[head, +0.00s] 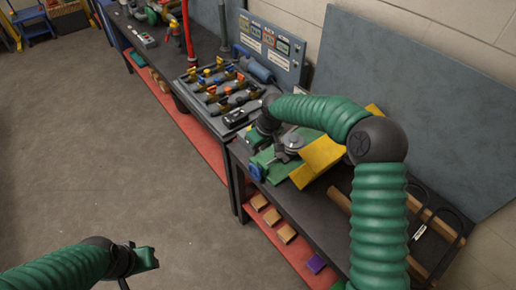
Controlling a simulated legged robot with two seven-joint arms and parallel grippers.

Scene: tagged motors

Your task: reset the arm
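My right arm (379,225) comes in from the lower right, bends at a dark elbow and reaches left over the bench. My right gripper (254,136) is at its end, beside a green machine with yellow plates (322,155). Its fingers are small and dark against the bench, so I cannot tell whether they are open or whether they touch anything. My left arm (62,270) is low at the left, over the floor. My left gripper (140,264) is at its end, away from the benches, partly cut off by the bottom edge. Its finger gap is not clear.
A tray of several tools with coloured tags (222,88) lies on the bench left of the machine. A grey board (420,90) leans on the wall. Wooden blocks (286,234) lie on the red lower shelf. The floor (120,150) is clear.

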